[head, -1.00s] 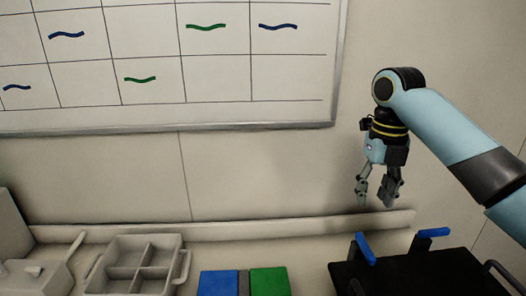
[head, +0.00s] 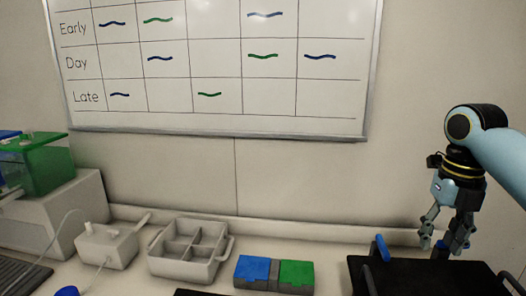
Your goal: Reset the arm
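My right gripper (head: 443,246) hangs from the light-blue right arm (head: 500,160) at the right of the head view. Its fingers point down and stand apart with nothing between them. My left gripper and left arm do not show.
A grey compartment box (head: 190,275) and a block with a blue lid (head: 252,270) and a green lid (head: 297,273) stand on the bench. A small white device (head: 107,246) and a green container (head: 45,165) are at left. A whiteboard (head: 215,70) hangs behind.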

